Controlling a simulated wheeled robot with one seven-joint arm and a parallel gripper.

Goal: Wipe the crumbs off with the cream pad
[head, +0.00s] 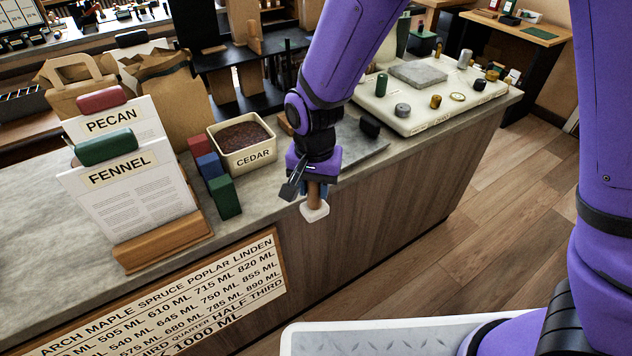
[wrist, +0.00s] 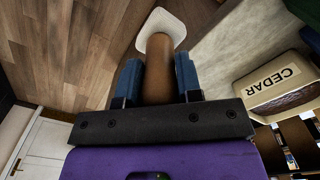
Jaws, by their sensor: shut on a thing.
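My gripper (head: 314,190) is shut on the brown handle of the cream pad (head: 314,211). It holds the pad at the front edge of the counter (head: 40,240), over or just in front of that edge. In the wrist view the handle stands between the two blue fingers (wrist: 158,80), and the cream pad (wrist: 160,20) is at its far end. I cannot make out any crumbs. A grey slab (head: 372,146) lies on the counter behind my gripper, partly hidden by my arm.
A cream bin labelled CEDAR (head: 250,160), with dark brown contents, stands left of my gripper. Red, blue and green blocks (head: 224,198) stand beside it. The FENNEL card (head: 130,190) stands further left. A white board (head: 385,112) with several small items is at the right.

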